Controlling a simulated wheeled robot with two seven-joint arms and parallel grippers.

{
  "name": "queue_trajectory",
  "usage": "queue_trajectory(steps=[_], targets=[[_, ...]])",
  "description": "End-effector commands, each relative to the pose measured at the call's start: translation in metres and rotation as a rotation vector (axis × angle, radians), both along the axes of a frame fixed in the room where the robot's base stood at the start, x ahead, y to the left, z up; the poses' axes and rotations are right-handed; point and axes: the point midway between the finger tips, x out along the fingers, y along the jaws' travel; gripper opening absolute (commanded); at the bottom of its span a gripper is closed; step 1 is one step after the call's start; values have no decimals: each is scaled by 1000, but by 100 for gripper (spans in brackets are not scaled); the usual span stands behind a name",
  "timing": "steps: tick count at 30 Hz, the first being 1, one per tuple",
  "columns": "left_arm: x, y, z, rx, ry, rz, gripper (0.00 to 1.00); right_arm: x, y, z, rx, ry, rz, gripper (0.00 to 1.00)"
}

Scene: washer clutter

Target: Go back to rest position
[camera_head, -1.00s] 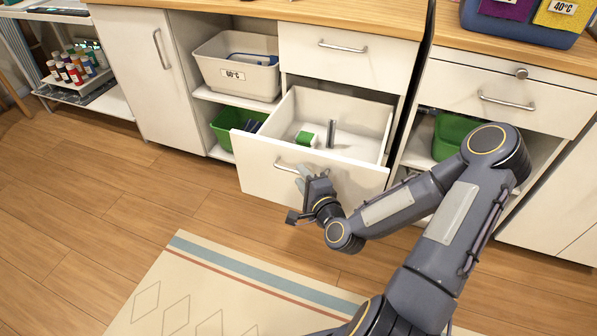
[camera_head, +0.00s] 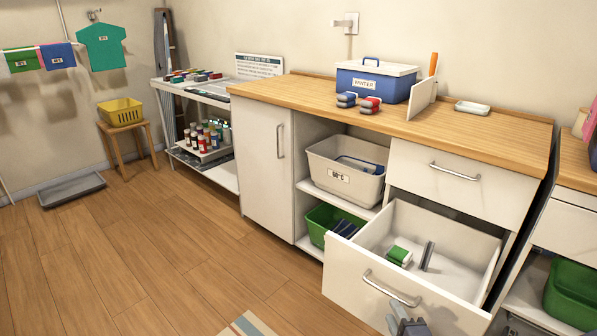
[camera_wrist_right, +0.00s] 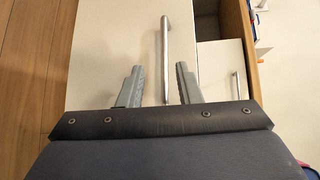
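My right gripper (camera_head: 404,322) shows only partly at the bottom edge of the head view, just below the handle (camera_head: 391,289) of the pulled-out lower drawer (camera_head: 345,277). In the right wrist view my right gripper (camera_wrist_right: 159,68) is open. Its two fingers stand apart with the metal drawer handle (camera_wrist_right: 165,45) between them in the picture and a gap on each side. Whether the fingers reach around the handle I cannot tell. My left gripper is out of view.
The drawer holds a green-and-white item (camera_head: 398,256) and an upright grey piece (camera_head: 427,255). Beside it are a grey bin (camera_head: 340,178) and a green bin (camera_head: 318,224). The wooden countertop (camera_head: 300,105) is above.

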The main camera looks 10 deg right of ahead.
Motion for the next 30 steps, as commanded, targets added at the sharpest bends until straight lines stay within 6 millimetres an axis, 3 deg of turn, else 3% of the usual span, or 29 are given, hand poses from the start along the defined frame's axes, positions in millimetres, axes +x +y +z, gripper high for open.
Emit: queue_trajectory(steps=[4, 8, 11, 15, 21, 30], targets=[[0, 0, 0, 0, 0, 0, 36, 1, 23, -4, -228, 128, 181, 31], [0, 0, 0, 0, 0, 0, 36, -10, 37, -4, -520, 300, 380, 31], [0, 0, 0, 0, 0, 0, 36, -26, 37, 5, -712, 419, 499, 31], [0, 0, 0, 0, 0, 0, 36, -58, 36, 32, -900, 544, 631, 31], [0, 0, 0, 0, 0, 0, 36, -110, 45, 70, -1004, 603, 798, 31], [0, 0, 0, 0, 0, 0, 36, -175, 67, 102, -1030, 536, 1017, 31]])
